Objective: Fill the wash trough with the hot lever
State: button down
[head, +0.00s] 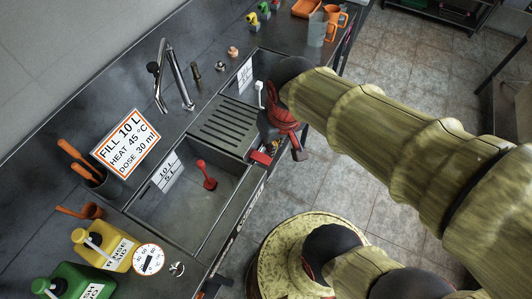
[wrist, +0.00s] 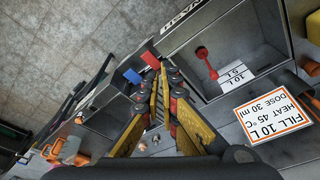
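The wash trough (head: 183,222) is the near basin in the head view, with 10 L and 5 L marks on its wall. A red object, perhaps a plug, is inside, and I see no clear water. It also shows in the wrist view (wrist: 242,75). A red lever (wrist: 150,59) and a blue lever (wrist: 132,75) stand side by side at the front edge; the red one also shows in the head view (head: 259,158). My gripper (wrist: 164,78) looks shut, fingertips together, just beside the red lever; contact is unclear. It partly hides the levers in the head view (head: 296,145).
A tap (head: 176,75) stands behind the basins. A ribbed drainer (head: 226,125) separates the trough from a second basin. A sign (head: 127,142) reads fill 10 L, heat 45 °C, dose 30 ml. Yellow (head: 103,247) and green bottles (head: 68,281) stand at the near left.

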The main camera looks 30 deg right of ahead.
jog(key=w+d+f+n+g+p, duration=0.3)
jog(key=w+f, duration=0.1)
jog(key=f, duration=0.3)
jog(key=n+p, duration=0.2)
jog(key=n, duration=2.1)
send_over(268, 159)
notch_tip(268, 159, down, 12)
jog(key=shift+r, duration=0.25)
jog(key=shift+a, duration=0.1)
notch_tip(268, 159, down, 14)
jog(key=shift+b, duration=1.15)
